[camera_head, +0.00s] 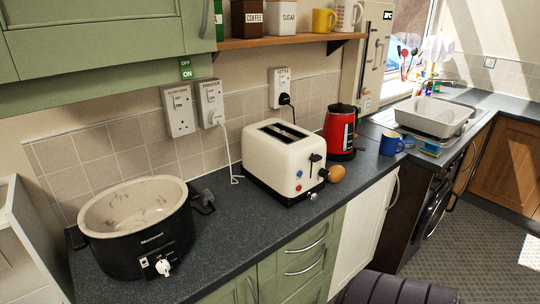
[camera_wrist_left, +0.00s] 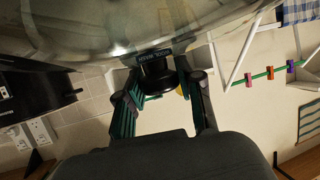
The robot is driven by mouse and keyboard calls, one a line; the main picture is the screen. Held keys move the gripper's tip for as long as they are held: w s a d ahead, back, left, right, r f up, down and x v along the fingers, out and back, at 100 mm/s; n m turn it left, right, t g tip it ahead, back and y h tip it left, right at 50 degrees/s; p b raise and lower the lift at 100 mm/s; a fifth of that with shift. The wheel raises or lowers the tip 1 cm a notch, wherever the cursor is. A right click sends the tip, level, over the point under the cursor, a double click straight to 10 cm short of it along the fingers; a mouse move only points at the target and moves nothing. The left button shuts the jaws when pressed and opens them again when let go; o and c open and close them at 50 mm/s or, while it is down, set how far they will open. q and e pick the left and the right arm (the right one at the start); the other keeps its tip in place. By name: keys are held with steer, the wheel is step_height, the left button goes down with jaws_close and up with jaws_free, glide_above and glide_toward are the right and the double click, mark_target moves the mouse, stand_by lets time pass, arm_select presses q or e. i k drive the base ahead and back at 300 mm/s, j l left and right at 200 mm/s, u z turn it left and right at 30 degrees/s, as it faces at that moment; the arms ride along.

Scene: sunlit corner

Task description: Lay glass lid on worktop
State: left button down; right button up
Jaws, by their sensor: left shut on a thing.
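The glass lid (camera_wrist_left: 130,28) fills the top of the left wrist view, clear with a pale rim. My left gripper (camera_wrist_left: 160,84) is shut on the lid's dark knob (camera_wrist_left: 155,72), with one finger on each side. Neither the lid nor either gripper shows in the head view. The worktop (camera_head: 235,240) is dark grey and speckled. The black slow cooker (camera_head: 140,240) stands open on its left end, its pale bowl uncovered. A black body at the left edge of the left wrist view looks like the same cooker (camera_wrist_left: 30,95). My right gripper is not seen.
A cream toaster (camera_head: 280,165) stands mid-worktop, with a brown egg-like thing (camera_head: 337,173) beside it. A red kettle (camera_head: 341,132) and blue mug (camera_head: 391,144) are farther right. Bare worktop lies between cooker and toaster. A shelf (camera_head: 270,42) with canisters hangs above.

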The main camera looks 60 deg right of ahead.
mark_target(241, 224)
steer(key=k+l+z, duration=0.2)
steer(key=l, duration=0.2)
steer(key=l+z, duration=0.15)
steer(key=l, duration=0.3)
steer(key=k+l+z, duration=0.2)
steer(key=l, duration=0.25)
steer(key=i+l, duration=0.45)
